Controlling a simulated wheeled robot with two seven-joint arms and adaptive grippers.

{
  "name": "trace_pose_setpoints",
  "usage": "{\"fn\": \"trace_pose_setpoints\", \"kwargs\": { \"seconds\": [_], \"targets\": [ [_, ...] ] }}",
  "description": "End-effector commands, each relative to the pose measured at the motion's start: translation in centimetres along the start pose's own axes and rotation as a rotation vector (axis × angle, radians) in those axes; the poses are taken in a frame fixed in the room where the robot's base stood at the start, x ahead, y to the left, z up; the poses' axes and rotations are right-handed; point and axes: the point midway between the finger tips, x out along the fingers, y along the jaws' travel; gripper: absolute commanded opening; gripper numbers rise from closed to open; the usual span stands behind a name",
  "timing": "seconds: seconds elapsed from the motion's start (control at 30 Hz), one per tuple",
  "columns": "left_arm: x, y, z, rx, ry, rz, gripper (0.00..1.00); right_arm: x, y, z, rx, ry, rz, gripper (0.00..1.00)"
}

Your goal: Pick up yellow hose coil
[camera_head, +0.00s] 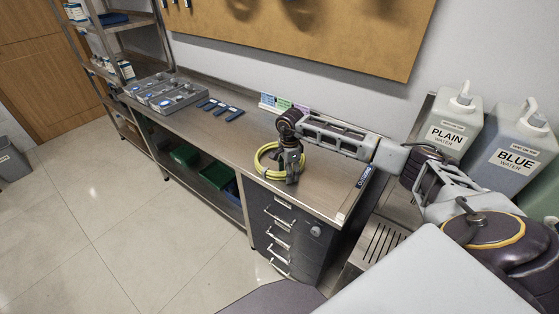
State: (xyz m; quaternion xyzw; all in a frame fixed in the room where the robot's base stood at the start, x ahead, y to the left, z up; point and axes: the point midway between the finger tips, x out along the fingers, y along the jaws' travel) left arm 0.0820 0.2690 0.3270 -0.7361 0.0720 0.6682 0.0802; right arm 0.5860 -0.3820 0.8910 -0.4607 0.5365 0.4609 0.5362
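The yellow hose coil (257,163) is at the front edge of the metal workbench, above the dark drawer unit. My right gripper (292,176) points down over the right part of the coil and hides some of it. Its fingers are small and dark here, so I cannot tell whether they are closed on the hose or only beside it. I also cannot tell whether the coil rests on the bench or is slightly raised. My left gripper is not in view.
The workbench (235,140) holds grey units (165,95) and several dark blue items (220,107) further left. Coloured cards (285,104) stand at the back. The floor in front is clear.

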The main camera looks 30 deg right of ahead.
Motion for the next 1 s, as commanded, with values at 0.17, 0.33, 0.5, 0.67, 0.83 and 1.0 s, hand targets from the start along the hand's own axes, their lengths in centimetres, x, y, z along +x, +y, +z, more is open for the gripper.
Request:
{"fn": "trace_pose_setpoints", "kwargs": {
  "seconds": [0.17, 0.33, 0.5, 0.67, 0.83, 1.0],
  "targets": [
    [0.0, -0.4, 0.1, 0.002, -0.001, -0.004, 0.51, 0.0, 0.0, 0.0, 0.0, 0.0, 0.0, 0.39],
    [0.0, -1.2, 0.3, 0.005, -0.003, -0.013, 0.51, 0.0, 0.0, 0.0, 0.0, 0.0, 0.0, 0.17],
    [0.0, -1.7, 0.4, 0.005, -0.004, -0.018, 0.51, 0.0, 0.0, 0.0, -0.001, 0.0, 0.0, 0.0],
    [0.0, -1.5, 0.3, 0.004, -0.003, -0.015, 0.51, -0.1, -0.1, 0.1, -0.001, -0.002, -0.003, 0.0],
    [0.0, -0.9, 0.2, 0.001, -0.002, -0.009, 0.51, -0.2, -0.1, 0.1, -0.001, -0.002, -0.003, 0.0],
    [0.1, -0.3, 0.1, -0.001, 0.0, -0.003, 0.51, -0.8, -0.1, 0.1, 0.0, -0.002, -0.004, 0.0]
  ]
}}
